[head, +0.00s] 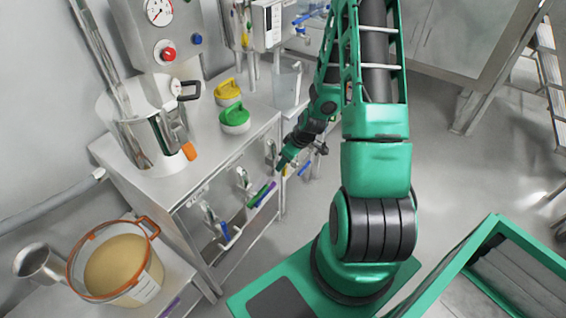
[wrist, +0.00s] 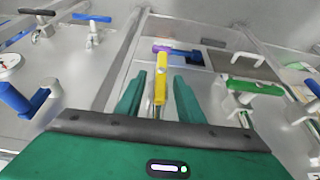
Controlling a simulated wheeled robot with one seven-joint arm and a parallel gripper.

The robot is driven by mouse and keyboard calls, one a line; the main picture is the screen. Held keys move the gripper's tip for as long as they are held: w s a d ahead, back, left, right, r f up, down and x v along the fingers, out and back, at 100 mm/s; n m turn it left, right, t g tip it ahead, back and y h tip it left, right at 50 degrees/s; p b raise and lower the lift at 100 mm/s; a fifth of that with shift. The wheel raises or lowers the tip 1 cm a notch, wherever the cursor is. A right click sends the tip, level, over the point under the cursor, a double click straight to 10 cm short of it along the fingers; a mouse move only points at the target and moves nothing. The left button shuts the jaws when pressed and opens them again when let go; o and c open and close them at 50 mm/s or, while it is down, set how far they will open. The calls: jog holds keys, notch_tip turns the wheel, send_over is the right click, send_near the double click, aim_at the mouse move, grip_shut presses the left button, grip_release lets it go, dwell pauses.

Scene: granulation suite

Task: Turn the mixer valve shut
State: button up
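No label that I can read marks the mixer valve. In the wrist view my gripper (wrist: 160,95) is open. A yellow lever handle (wrist: 160,75) shows between its two green fingers, lengthwise along them, with a gap visible on each side; whether it lies at fingertip depth I cannot tell. In the head view my gripper (head: 284,160) reaches down and left to the front of the steel cabinet, beside its lever valves. A green handle (head: 258,194) is just below it and a blue handle (head: 228,236) further left. An orange-handled valve (head: 190,151) sits on the steel pot (head: 143,135).
The wrist view also shows a blue handle (wrist: 28,99) at left, a green handle (wrist: 255,87) at right and a purple handle (wrist: 180,53) beyond. Yellow (head: 227,90) and green (head: 235,117) lids sit on the cabinet top. An orange-rimmed tub (head: 150,270) stands lower left.

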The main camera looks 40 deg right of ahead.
grip_shut()
jog(key=shift+d, duration=0.15)
jog(key=shift+w+d+f+m+g+y, duration=0.15)
jog(key=shift+d+f+m+g+y, duration=0.5)
jog(key=shift+y, duration=2)
jog(key=shift+w+d+f+m+g+y, duration=0.3)
jog(key=shift+m+y, duration=0.5)
jog(key=shift+y, duration=1.8)
jog(key=shift+d+f+m+g+y, duration=0.4)
jog(key=shift+m+g+y, duration=0.3)
jog(key=shift+y, duration=1.95)
jog(key=shift+a+f+m+y, duration=0.1)
jog(key=shift+m+y, duration=0.15)
jog(key=shift+y, duration=0.15)
grip_release()
